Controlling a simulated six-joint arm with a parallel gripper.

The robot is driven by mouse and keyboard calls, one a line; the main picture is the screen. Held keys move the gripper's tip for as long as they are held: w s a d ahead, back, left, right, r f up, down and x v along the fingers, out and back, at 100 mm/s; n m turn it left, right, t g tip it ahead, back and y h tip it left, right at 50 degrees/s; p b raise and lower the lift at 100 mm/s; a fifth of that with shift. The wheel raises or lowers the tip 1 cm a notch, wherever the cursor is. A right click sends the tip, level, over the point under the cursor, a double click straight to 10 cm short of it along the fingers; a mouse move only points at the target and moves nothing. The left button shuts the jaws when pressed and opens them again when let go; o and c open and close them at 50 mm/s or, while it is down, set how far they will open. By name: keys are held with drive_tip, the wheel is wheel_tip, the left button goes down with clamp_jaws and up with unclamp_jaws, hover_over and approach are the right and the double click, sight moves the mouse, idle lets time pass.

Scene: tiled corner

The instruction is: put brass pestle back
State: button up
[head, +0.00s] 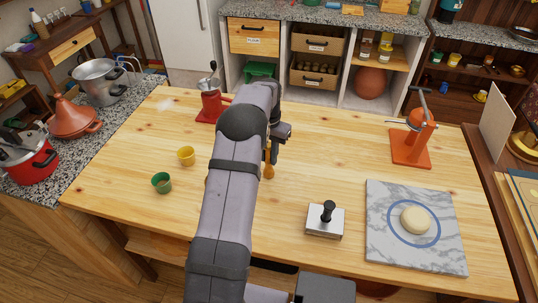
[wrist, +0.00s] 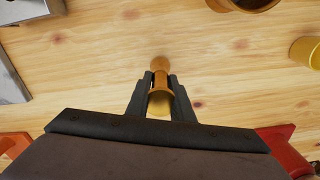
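The brass pestle (wrist: 160,98) is between the fingers of my gripper (wrist: 160,84) in the wrist view, with a finger against each side. In the head view the pestle (head: 269,166) hangs roughly upright below my gripper (head: 271,150), over the middle of the table. Whether its lower end touches the wood cannot be told. A brass-coloured round vessel (wrist: 243,4) is cut off by the top edge of the wrist view. My arm covers the matching part of the table in the head view.
Yellow cup (head: 186,156) and green cup (head: 161,182) stand left of my arm. A red grinder (head: 210,103) stands behind them. To the right are a metal block with black handle (head: 325,221), an orange press (head: 411,145) and a marble slab (head: 385,247) with dough.

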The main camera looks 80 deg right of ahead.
drive_tip(key=o, duration=0.3)
drive_tip(key=shift+r, duration=0.15)
wheel_tip(320, 180, up, 12)
drive_tip(key=shift+r+b, duration=0.1)
drive_tip(key=shift+b, duration=1.05)
